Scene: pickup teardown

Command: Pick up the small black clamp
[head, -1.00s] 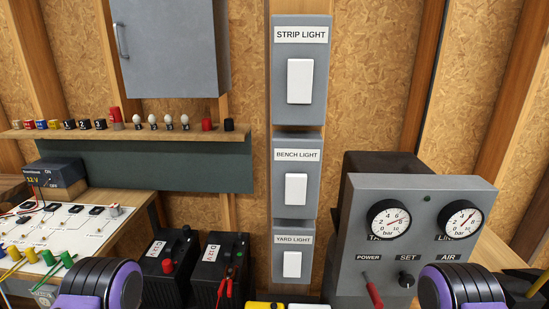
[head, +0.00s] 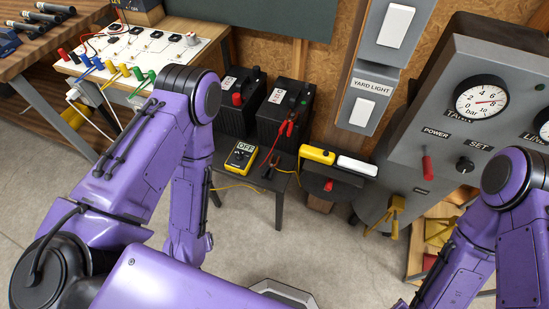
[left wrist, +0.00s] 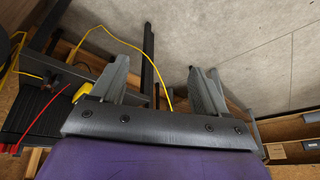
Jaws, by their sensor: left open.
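A small black clamp (head: 268,170) appears to lie on a low dark stool (head: 280,187), beside a yellow meter (head: 241,156) marked OFF. A red clamp (head: 290,129) with red and dark leads hangs at the front of a black battery above it. My left forearm points down to the left of the stool in the head view, and its gripper is hidden there. The meter's yellow edge (left wrist: 83,92) shows beyond the left finger. My right gripper is out of view.
Two black batteries (head: 240,98) stand behind the stool. A shelf with a yellow item (head: 318,154) and a white item (head: 357,166) is to its right. A grey gauge panel (head: 455,110) stands at right. Bare floor (head: 235,265) lies in front.

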